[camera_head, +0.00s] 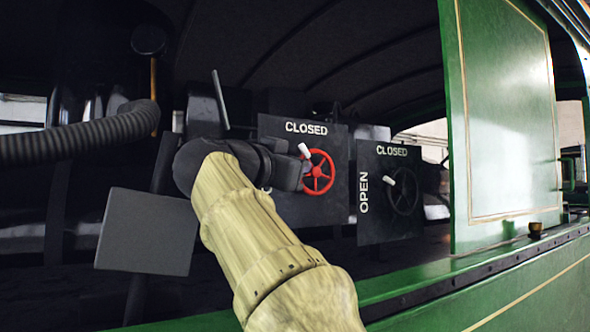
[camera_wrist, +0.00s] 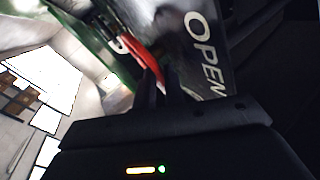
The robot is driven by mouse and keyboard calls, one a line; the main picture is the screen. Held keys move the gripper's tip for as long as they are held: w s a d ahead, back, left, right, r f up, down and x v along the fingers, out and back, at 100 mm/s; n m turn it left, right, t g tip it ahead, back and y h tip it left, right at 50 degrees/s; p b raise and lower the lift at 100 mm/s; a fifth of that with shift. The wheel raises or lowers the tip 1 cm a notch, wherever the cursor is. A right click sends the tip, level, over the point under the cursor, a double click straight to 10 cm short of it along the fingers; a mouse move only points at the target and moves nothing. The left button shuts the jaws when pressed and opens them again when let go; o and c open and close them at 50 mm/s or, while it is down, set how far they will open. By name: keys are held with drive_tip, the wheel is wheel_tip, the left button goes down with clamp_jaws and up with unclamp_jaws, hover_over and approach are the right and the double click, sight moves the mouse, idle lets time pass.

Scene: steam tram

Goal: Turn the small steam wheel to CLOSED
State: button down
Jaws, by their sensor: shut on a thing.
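The red steam wheel (camera_head: 319,174) is a small spoked wheel on a dark plate (camera_head: 283,205) marked CLOSED at the top. Its white knob (camera_head: 304,150) sits at the wheel's upper left, below the left part of the word CLOSED. My gripper (camera_head: 303,178) reaches the wheel's left side and is shut on its rim. In the wrist view the red rim (camera_wrist: 146,58) runs between the dark fingertips (camera_wrist: 157,88), with the word OPEN (camera_wrist: 207,53) beside it. My gripper hides the plate's left part in the head view.
A black wheel (camera_head: 404,196) with a white knob stands to the right on a plate (camera_head: 375,225) marked OPEN and CLOSED. A dark lever (camera_head: 220,100) rises behind my wrist. A ribbed hose (camera_head: 75,140) is at left. The green tram side (camera_head: 500,130) bounds the right.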

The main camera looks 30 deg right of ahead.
drive_tip(key=shift+s+d+r+m+g+y, duration=0.1)
drive_tip(key=shift+d+r+m+g+y, duration=0.1)
drive_tip(key=shift+r+m+g+y, duration=0.5)
drive_tip(key=shift+r, duration=0.35)
drive_tip(key=shift+d+f+y, duration=0.1)
drive_tip(key=shift+f+y, duration=0.15)
drive_tip(key=shift+y, duration=0.15)
drive_tip(key=c, duration=1.5)
unclamp_jaws()
drive_tip(key=shift+c, duration=0.2)
drive_tip(key=shift+f, duration=0.1)
drive_tip(key=v, duration=0.7)
drive_tip(key=shift+a, duration=0.3)
